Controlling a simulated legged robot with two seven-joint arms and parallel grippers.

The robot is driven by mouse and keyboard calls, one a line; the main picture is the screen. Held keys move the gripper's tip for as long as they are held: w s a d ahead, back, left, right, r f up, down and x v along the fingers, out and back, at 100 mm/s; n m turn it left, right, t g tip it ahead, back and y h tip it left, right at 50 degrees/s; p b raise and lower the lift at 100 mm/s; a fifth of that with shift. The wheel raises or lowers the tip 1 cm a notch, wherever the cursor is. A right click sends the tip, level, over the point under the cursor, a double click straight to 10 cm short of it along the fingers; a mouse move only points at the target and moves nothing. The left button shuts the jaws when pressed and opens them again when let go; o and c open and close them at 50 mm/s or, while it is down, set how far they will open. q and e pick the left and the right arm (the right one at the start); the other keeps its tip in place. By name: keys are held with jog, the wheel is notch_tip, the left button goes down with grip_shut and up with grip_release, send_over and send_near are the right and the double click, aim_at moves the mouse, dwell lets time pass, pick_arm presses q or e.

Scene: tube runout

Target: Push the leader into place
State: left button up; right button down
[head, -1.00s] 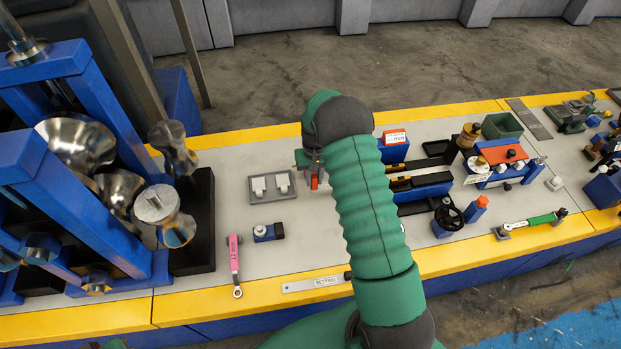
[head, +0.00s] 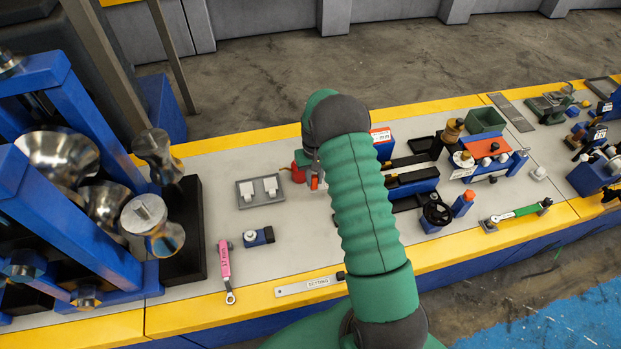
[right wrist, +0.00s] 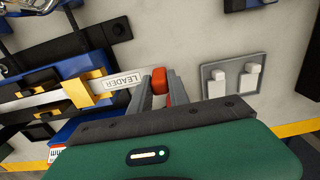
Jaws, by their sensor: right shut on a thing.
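In the right wrist view the leader (right wrist: 121,82) is a flat strip with a white plate lettered LEADER. It runs left to a yellow and black part beside blue blocks. My right gripper (right wrist: 160,90) is shut on a red-orange block (right wrist: 159,76) at the leader's right end. In the head view my right gripper (head: 308,174) is partly hidden behind my green arm, low over the bench. Red and orange parts show at its fingers. The arm also hides most of the leader there. My left gripper is not in view.
A grey tray (head: 243,192) with two white pieces lies left of the gripper. A dark and blue rail (head: 412,181) lies to the right. A pink wrench (head: 224,262), a small blue block (head: 257,237) and a setting strip (head: 303,286) lie nearer. Steel rollers (head: 60,150) stand left.

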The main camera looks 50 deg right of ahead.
jog(key=shift+s+d, duration=0.65)
jog(key=shift+d, duration=0.4)
jog(key=shift+s+d, duration=0.6)
jog(key=shift+d, duration=0.5)
jog(key=shift+s+d, duration=0.65)
jog(key=shift+d, duration=0.4)
jog(key=c, duration=1.2)
grip_release()
jog(key=shift+o, duration=0.2)
notch_tip(320, 180, up, 17)
jog(key=b, duration=0.1)
jog(key=shift+f, duration=0.15)
jog(key=shift+d, duration=0.1)
